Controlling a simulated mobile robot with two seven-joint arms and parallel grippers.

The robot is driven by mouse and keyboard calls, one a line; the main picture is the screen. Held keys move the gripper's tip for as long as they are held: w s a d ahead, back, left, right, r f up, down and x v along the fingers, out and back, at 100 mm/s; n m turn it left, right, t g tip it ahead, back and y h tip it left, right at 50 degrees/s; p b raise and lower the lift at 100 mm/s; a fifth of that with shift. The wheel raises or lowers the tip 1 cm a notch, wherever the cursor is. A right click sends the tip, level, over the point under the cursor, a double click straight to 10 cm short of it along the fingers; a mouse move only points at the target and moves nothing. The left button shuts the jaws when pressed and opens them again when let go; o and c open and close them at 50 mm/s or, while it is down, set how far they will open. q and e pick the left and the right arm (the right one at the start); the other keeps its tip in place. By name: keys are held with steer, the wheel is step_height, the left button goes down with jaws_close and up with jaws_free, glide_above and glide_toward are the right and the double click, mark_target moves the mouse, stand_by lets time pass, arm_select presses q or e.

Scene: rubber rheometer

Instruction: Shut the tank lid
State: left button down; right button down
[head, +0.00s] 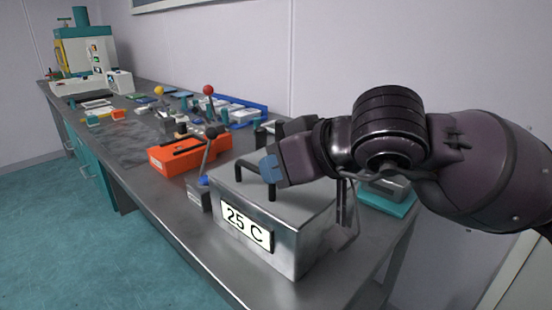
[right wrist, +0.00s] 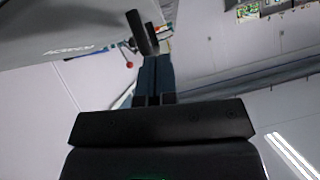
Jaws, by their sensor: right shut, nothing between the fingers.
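The tank is a metal box with a "25 C" label (head: 246,226) on its front, standing at the near end of the bench. Its grey lid (head: 300,205) looks flat across the top, and I see no clear gap at the front edge. A black handle (head: 246,168) stands on the lid. My right gripper (head: 268,168) is shut and empty, its blue fingertips right at the handle; I cannot tell whether they touch. In the right wrist view the shut fingers (right wrist: 153,78) point toward a black bar (right wrist: 141,33) that looks like the handle. My arm hides the lid's back right part.
Several small items and a blue tray (head: 262,108) lie farther back. A teal press (head: 85,50) stands at the far end. A teal-based device (head: 388,203) sits right of the tank.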

steer(key=shift+f, duration=0.25)
steer(key=shift+s, duration=0.1)
